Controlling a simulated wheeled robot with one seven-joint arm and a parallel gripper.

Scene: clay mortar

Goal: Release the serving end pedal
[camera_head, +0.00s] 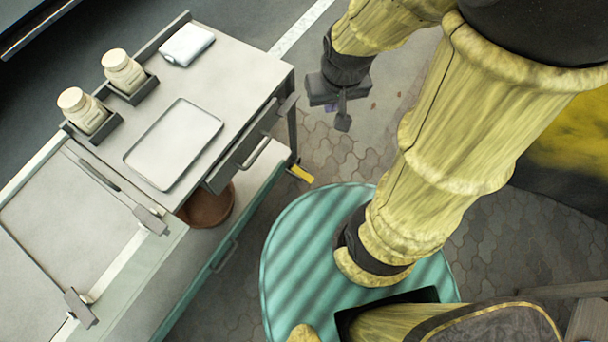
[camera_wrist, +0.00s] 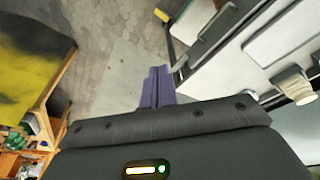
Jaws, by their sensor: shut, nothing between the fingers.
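A small yellow pedal (camera_head: 300,173) sticks out low at the foot of the cart's right end. It also shows at the top of the wrist view (camera_wrist: 161,15), beside a dark leg of the cart. I cannot tell from its look whether it is pressed or up. My gripper (camera_head: 343,122) is shut and empty, pointing down above the paved floor, to the right of the cart and apart from the pedal. Its fingers are together in the wrist view (camera_wrist: 158,72).
The grey cart (camera_head: 232,62) carries a shallow tray (camera_head: 172,143), two lidded jars (camera_head: 122,72) (camera_head: 82,110) and a white box (camera_head: 187,45). A brown round vessel (camera_head: 208,205) sits beneath. Open paved floor (camera_head: 330,150) lies between cart and arm. A yellow-black surface (camera_wrist: 35,60) is left in the wrist view.

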